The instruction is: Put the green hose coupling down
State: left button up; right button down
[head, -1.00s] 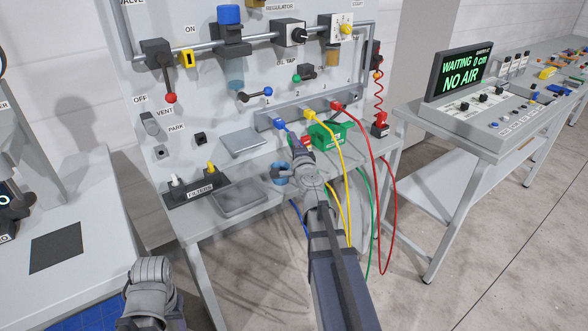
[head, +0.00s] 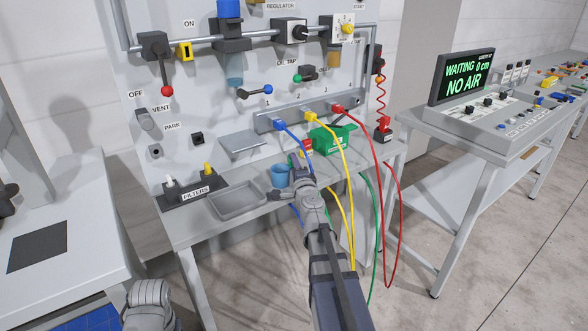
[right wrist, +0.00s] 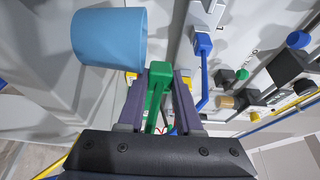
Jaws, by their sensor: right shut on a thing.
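The green hose coupling (right wrist: 158,88) sits between the two fingers of my right gripper (right wrist: 158,84) in the right wrist view. The right gripper (head: 298,166) is shut on it, over the bench beside the blue cup (head: 280,175). In the head view the coupling is mostly hidden by the gripper. The cup also shows close beside the fingers in the right wrist view (right wrist: 108,38). The green hose (head: 374,220) hangs down at the right, in front of the bench. My left gripper is out of view; only part of my left arm shows at the bottom left.
Blue (head: 279,125), yellow (head: 311,116) and red (head: 338,107) couplings sit at the manifold (head: 262,117), their hoses hanging near my right arm. A green box (head: 330,140) stands behind the gripper. A grey tray (head: 238,205) lies left of the cup. The display (head: 464,75) reads NO AIR.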

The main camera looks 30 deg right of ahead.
jog(key=shift+f+b, duration=0.35)
jog(key=shift+b, duration=0.05)
jog(key=c, duration=0.6)
grip_release()
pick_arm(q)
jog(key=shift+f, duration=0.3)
pick_arm(e)
jog(key=shift+r, duration=0.1)
